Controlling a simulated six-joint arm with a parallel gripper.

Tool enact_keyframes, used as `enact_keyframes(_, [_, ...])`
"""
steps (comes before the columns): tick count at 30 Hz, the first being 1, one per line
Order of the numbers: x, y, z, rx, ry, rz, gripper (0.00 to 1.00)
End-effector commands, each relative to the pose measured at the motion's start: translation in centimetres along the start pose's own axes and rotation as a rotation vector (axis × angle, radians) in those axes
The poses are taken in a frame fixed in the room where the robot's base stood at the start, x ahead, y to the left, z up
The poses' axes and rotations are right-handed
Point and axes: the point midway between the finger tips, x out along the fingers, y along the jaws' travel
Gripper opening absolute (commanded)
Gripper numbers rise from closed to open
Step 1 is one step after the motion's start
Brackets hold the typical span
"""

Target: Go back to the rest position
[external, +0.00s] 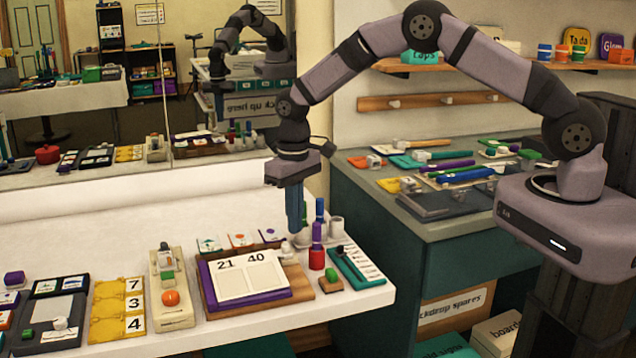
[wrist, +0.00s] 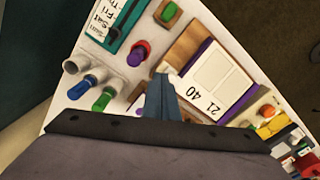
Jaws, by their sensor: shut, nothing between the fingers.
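My gripper (external: 295,207) points down above the right part of the white table (external: 160,237). Its blue fingers are together with nothing between them. In the wrist view the gripper (wrist: 162,85) shows as closed blue fingers over the table. In the external view it is behind a purple and red peg (external: 317,250) and a board reading 21 and 40 (external: 248,280). The same board shows in the wrist view (wrist: 216,80). I cannot tell whether the fingertips touch anything.
A teal board with day labels (external: 355,267) lies near the table's right end. Yellow number cards (external: 118,309) and a beige device with an orange button (external: 170,298) stand to the left. A grey-topped counter (external: 375,215) with several props stands behind right.

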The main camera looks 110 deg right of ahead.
Motion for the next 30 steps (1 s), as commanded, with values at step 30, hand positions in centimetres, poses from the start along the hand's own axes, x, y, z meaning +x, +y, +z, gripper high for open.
enact_keyframes(30, [-7.8, -9.7, 13.7, -0.394, 0.006, -0.002, 0.0])
